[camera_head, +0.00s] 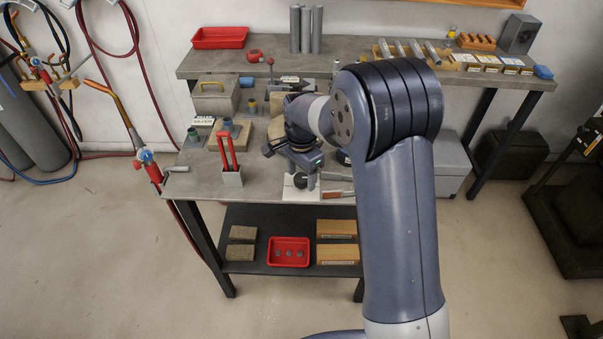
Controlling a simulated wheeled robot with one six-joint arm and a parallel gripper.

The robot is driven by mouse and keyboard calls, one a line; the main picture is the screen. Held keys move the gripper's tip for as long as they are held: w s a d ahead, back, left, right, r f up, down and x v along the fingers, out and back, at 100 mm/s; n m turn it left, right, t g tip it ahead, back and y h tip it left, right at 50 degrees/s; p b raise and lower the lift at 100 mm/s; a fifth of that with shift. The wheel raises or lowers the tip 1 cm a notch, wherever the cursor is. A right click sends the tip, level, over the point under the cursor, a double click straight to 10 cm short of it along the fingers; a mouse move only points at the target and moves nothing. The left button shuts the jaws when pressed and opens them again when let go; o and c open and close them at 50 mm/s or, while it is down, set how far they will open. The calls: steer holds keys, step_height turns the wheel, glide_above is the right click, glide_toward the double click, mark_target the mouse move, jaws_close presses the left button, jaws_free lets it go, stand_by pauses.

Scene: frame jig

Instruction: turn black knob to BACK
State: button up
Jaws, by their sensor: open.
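A dark round knob (300,181) sits on a white plate (296,195) at the front edge of the workbench. I take it for the black knob; its pointer and any BACK mark are too small to read. My gripper (301,176) is open, pointing down just over the knob. The fingers appear to be on either side of it, but I cannot tell whether they touch it. My wrist and arm hide part of the bench behind and to the right.
A grey holder with red handles (231,177) stands left of the plate. Blocks with coloured cylinders (227,124) stand behind it. An orange-and-grey tool (337,194) lies to the right. A red bin (288,252) is on the lower shelf. The floor at left front is clear.

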mark_target(301, 177)
step_height(301, 177, up, 11)
stand_by(0.4)
steer(key=shift+f, duration=0.15)
step_height(301, 177, down, 11)
steer(key=shift+n, duration=0.3)
stand_by(0.3)
steer(key=shift+r, duration=0.2)
